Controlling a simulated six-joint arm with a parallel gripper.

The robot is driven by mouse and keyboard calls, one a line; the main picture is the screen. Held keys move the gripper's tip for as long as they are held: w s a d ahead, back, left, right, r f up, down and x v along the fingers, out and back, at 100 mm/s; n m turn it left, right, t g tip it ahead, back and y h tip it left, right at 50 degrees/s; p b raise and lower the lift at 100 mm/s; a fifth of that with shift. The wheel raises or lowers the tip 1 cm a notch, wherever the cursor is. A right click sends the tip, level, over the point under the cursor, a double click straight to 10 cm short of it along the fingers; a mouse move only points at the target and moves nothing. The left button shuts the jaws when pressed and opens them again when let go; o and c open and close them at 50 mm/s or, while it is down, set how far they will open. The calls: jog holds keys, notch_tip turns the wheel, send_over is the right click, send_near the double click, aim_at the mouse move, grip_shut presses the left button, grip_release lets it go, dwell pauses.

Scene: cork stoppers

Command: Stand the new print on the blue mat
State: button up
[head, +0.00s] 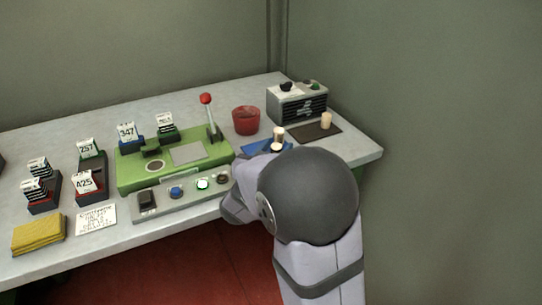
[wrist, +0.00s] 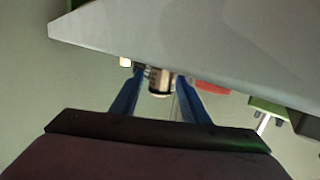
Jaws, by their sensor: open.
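The blue mat (head: 254,147) lies near the table's right end, partly hidden behind my arm. A small cream and dark stopper (head: 279,133) stands upright at the mat's far right part; I cannot tell if it is the new print. My gripper (wrist: 159,76) is open, its blue fingers on either side of a cream and dark cylinder (wrist: 160,87), apparently that stopper. Whether the fingers touch it is unclear. In the head view my arm hides most of the gripper.
A plain stopper (head: 326,120) stands on a dark mat (head: 308,133) to the right. A red cup (head: 246,120), a grey box (head: 297,104) and a green press (head: 180,158) with a red-knobbed lever (head: 209,115) stand close by. Card holders and a yellow cloth (head: 39,234) are left.

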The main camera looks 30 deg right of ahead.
jog(key=p+v, duration=0.1)
jog(key=v, duration=1.1)
